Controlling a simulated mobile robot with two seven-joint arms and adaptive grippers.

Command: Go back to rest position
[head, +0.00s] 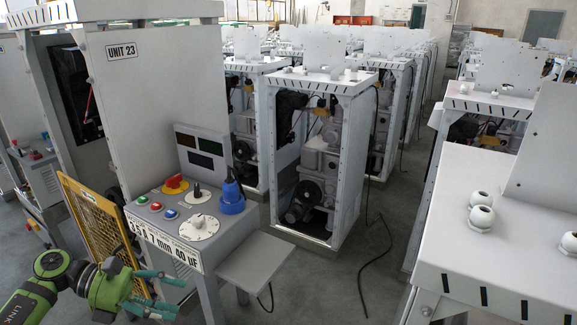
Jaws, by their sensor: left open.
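My left arm comes in at the bottom left, green and dark. My left gripper (170,293) has teal fingers that are spread apart, with nothing between them. It is in front of and below the grey control console (205,210), near the yellow mesh panel (100,225). In the picture it sits left of the console's post; I cannot tell whether it touches anything. My right gripper is not in view.
The console carries a red-and-yellow knob (174,183), a white dial (199,226), a blue plug (231,195) and a small shelf (268,265). Open dispenser frames (320,82) stand behind. A white cabinet (500,225) fills the right. A cable (375,260) lies on the floor between.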

